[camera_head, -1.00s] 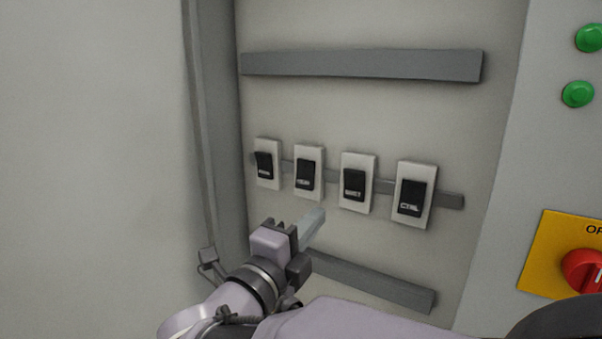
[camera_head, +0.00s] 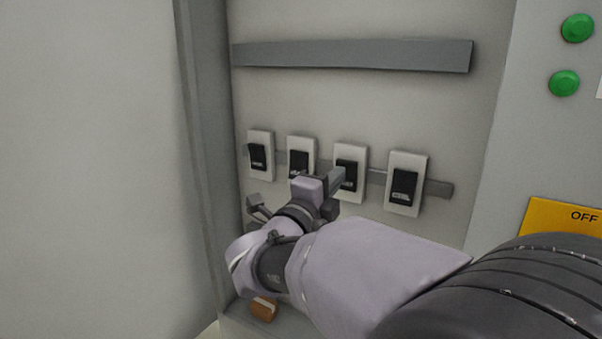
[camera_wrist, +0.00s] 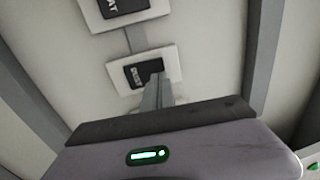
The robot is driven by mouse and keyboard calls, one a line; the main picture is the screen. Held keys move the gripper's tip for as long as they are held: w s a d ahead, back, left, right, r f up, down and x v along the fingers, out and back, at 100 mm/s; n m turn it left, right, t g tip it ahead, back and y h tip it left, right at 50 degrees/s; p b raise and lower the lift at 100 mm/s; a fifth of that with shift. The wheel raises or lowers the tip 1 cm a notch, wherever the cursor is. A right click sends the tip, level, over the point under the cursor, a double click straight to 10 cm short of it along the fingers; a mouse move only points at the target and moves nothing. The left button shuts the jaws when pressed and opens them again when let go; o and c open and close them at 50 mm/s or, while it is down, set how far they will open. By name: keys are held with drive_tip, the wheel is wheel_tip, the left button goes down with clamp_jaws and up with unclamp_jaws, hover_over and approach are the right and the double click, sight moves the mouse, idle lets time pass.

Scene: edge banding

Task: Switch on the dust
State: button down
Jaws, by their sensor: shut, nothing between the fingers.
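The dust switch (camera_head: 351,151) is third from the left in a row of white-plated switches with black levers. It also shows in the wrist view (camera_wrist: 129,77), where its label is partly covered. My gripper (camera_head: 338,177) is shut and empty, with its fingertips in front of the lower part of this switch. In the wrist view the fingertips (camera_wrist: 157,82) overlap the black lever. I cannot tell whether they touch it. The lever's exact position is partly hidden by my fingers.
Neighbouring switches are the second (camera_head: 299,150) close to its left, the leftmost (camera_head: 260,150), and the CTRL switch (camera_head: 406,180) to its right. A grey rail (camera_head: 350,54) runs above. Green buttons (camera_head: 564,83) and a yellow OFF plate (camera_head: 570,216) are at the right.

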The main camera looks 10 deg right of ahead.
drive_tip(key=shift+x, duration=1)
drive_tip(key=shift+r, duration=0.15)
drive_tip(key=shift+w+d+g+y+p, duration=0.2)
drive_tip(key=shift+w+g+y+p, duration=0.1)
drive_tip(key=shift+p, duration=0.25)
drive_tip(key=shift+s+d, duration=0.1)
